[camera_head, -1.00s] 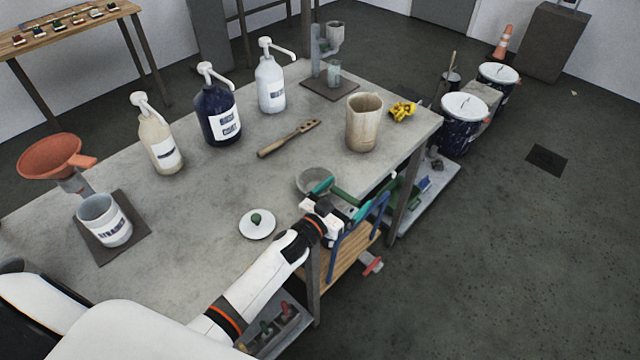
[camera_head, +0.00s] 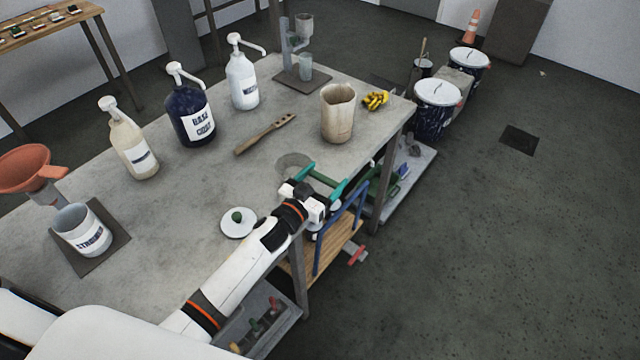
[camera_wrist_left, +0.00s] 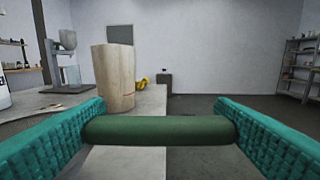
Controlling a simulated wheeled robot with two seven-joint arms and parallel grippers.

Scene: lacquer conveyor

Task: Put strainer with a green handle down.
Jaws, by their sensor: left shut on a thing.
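The strainer's green handle (camera_wrist_left: 160,130) lies level between the teal fingers of my left gripper (camera_head: 322,183) in the left wrist view. My left gripper is shut on this handle near the table's right edge. The strainer's grey round bowl (camera_head: 293,163) shows in the head view just beyond the gripper, over the tabletop. I cannot tell whether the bowl touches the table. My right gripper is not in view.
The grey table (camera_head: 205,185) holds a beige jug (camera_head: 337,115), a slotted wooden paddle (camera_head: 265,134), a white lid (camera_head: 238,223) with a green knob, and several pump bottles. Bare tabletop lies between the lid and the paddle. A blue-handled cart (camera_head: 323,262) stands beside the table.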

